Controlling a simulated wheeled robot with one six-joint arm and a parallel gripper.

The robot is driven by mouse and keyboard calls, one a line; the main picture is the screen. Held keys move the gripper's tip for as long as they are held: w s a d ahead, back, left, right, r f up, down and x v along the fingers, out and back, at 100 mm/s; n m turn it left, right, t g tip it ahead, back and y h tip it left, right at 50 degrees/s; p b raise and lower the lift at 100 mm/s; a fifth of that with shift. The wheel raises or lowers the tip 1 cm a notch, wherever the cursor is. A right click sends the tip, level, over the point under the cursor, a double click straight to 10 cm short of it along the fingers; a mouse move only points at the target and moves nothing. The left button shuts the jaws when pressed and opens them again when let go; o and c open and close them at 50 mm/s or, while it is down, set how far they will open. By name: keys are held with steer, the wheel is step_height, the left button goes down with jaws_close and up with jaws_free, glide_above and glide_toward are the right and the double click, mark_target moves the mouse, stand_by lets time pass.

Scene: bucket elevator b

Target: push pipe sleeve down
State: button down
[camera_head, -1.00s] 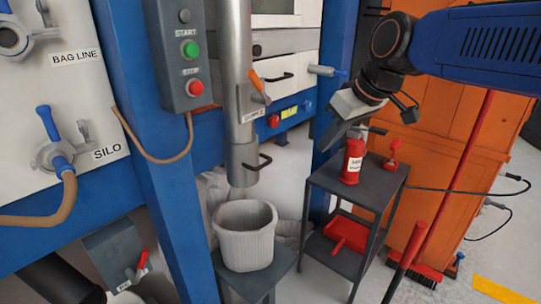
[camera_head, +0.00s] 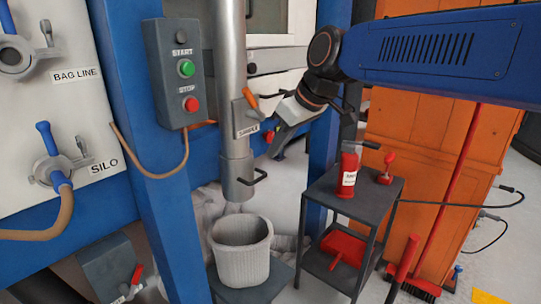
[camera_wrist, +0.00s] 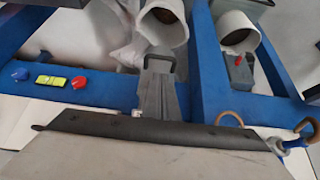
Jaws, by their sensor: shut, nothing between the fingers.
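The pipe sleeve (camera_head: 237,178) is the grey cylinder at the lower end of the vertical metal pipe (camera_head: 232,80) in the head view. A dark loop handle (camera_head: 256,179) sticks out from its right side. The sleeve hangs above the white bucket (camera_head: 241,255), with a gap between them. My gripper (camera_head: 273,156) is shut and empty. It points down and left, and its tips show just above and right of the handle. The head view does not settle whether they touch. In the wrist view, a dark loop shows near the grey finger tips (camera_wrist: 160,80).
A START/STOP box (camera_head: 174,75) hangs left of the pipe. A sampler lever (camera_head: 251,98) sticks out above the sleeve. A blue post (camera_head: 322,160) stands right of my gripper. A dark side table (camera_head: 355,203) carries a red bottle (camera_head: 348,175).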

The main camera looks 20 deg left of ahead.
steer(key=x, duration=0.9)
step_height(320, 180, down, 13)
steer(key=shift+r, duration=0.25)
stand_by(0.4)
